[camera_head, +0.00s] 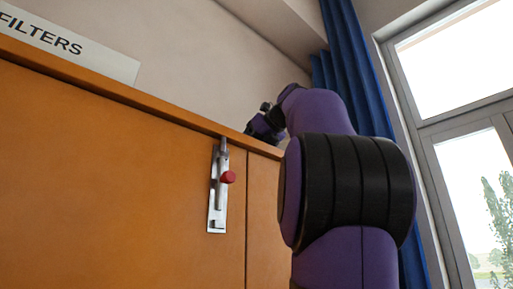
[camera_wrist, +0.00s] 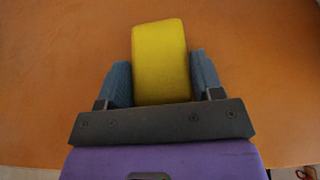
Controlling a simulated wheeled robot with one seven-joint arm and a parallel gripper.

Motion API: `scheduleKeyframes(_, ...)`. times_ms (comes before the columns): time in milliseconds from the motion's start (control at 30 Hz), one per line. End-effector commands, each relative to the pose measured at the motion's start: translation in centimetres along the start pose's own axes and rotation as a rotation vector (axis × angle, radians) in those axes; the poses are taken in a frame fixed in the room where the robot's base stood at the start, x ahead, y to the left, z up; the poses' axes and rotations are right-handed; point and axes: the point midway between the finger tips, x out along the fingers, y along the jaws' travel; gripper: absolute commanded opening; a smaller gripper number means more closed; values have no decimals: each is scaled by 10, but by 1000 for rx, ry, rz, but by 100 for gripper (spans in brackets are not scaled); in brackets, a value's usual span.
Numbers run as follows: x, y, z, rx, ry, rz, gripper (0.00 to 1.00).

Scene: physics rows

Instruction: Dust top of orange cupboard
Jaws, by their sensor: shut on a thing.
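The orange cupboard (camera_head: 95,165) fills the left and middle of the head view. Its top surface is above that camera and hidden there. In the wrist view an orange surface (camera_wrist: 60,60), seemingly the cupboard's top, spreads under and around my gripper. My gripper (camera_wrist: 161,68) is shut on a yellow block (camera_wrist: 160,35), perhaps a sponge or duster, between its two blue-grey fingers. In the head view my gripper (camera_head: 263,126) is a small dark shape at the cupboard's upper right edge, partly hidden. Whether the block touches the surface I cannot tell.
A metal latch (camera_head: 218,190) with a red knob (camera_head: 228,177) is on the cupboard front. A white sign reading "FILTERS" (camera_head: 65,40) stands above the top edge at left. A blue curtain (camera_head: 362,70) and a window (camera_head: 460,70) are at right. The orange surface around the block looks clear.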

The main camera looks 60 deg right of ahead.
Motion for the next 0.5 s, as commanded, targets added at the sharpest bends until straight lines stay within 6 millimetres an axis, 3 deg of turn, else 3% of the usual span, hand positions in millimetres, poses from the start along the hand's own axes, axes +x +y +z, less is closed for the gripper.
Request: scheduleKeyframes(500,0,35,1,-1,2,2,25)
